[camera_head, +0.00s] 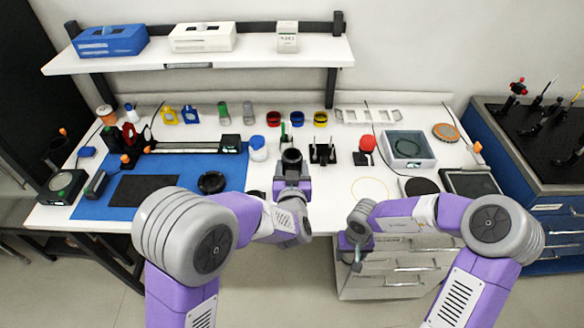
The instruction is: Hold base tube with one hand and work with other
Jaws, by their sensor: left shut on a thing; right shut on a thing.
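A short black tube with an open top (291,156), which looks like the base tube, stands upright in my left gripper (291,178) near the front middle of the white bench. My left gripper is shut on it from the near side. My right gripper (350,250) is lower and to the right, in front of the bench's front edge and over the drawers. It points down and is shut on a small grey-green thing (357,263), mostly hidden by the gripper, so I cannot tell what it is. The two grippers are well apart.
A blue mat (95,205) with a black rail (185,148) lies at left. A black ring-like part (211,182) is on the mat. A black holder (322,152), a red round part (367,144) and a grey tray (408,160) stand behind. A shelf (255,56) hangs above.

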